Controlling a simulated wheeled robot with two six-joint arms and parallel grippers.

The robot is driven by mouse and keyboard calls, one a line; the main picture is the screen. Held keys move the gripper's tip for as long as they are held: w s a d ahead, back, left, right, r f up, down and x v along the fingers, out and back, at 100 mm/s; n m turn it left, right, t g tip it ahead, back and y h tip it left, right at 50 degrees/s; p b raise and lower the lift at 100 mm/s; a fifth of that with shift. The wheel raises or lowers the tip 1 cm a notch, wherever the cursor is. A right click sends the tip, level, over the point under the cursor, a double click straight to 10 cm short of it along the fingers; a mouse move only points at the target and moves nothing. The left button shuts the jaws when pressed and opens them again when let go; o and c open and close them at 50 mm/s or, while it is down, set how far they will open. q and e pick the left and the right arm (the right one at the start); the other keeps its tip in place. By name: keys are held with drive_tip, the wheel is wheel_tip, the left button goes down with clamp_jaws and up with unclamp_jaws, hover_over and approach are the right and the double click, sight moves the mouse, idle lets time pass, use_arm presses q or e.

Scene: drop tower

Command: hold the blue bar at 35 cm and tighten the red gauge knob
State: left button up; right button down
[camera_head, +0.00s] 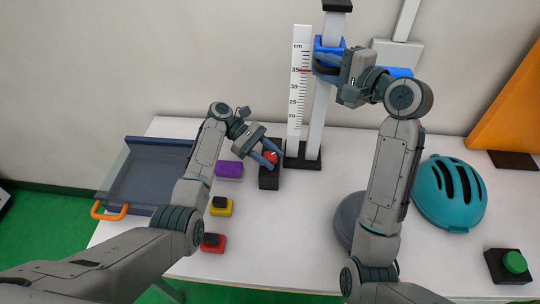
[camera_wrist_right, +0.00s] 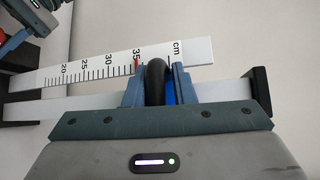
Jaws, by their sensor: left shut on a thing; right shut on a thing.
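A red mark (camera_head: 305,71) lies at the 35 line of the scale. The red gauge knob (camera_head: 270,156) sits on a black box (camera_head: 269,179) at the foot of the post. My left gripper (camera_head: 271,155) is shut on the knob, its fingers partly hiding it.
A tray (camera_head: 117,177) with an orange handle stands at the left. Purple (camera_head: 229,170), yellow (camera_head: 221,207) and red (camera_head: 212,243) blocks lie beside my left arm. A teal helmet (camera_head: 449,192) and a green button (camera_head: 514,262) are at the right. My right arm partly hides a grey round thing (camera_head: 347,215).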

use_arm(q)
drive_tip(key=o, duration=1)
drive_tip(key=shift+c, duration=0.2)
drive_tip(key=w+a+r, duration=0.1)
drive_tip(key=w+a, duration=0.5)
drive_tip(key=a, duration=0.7)
drive_tip(key=shift+w+a, duration=0.15)
drive_tip(key=shift+w, duration=0.05)
